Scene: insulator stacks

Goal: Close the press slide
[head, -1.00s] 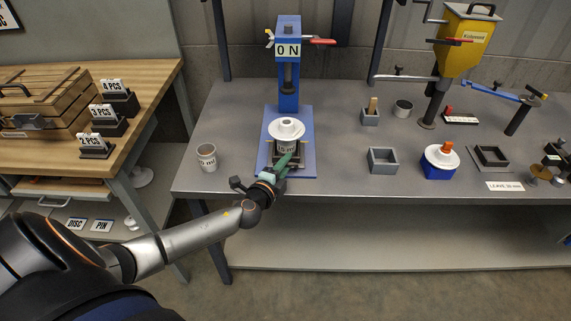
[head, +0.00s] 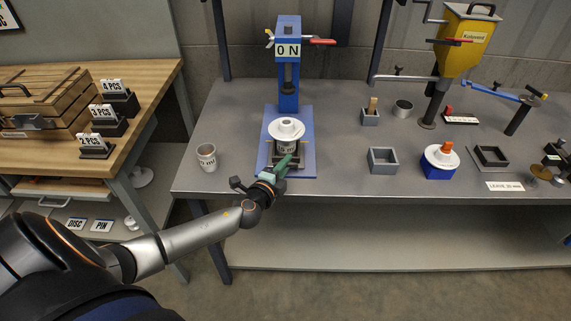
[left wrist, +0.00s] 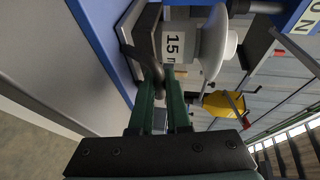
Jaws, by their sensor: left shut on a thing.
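The blue press (head: 288,60) stands upright on a blue base plate (head: 307,168), with a "0 N" display. Its plunger hangs above a white insulator disc (head: 287,129) with a raised centre. The disc sits on a light, labelled cup that stands on the dark press slide (head: 303,152) at the front of the base. The label reads "15" in the left wrist view (left wrist: 173,44). My left gripper (head: 289,161) is at the slide's front. In the left wrist view, its green fingers (left wrist: 165,93) are shut on the slide's dark handle bar (left wrist: 148,62). My right gripper is not in view.
A light cup (head: 207,157) stands left of the press. A grey square box (head: 383,161) and a blue block with a white disc (head: 440,162) stand to the right. A yellow hopper (head: 465,45) is behind them. The grey tabletop (head: 341,180) is clear just right of the press.

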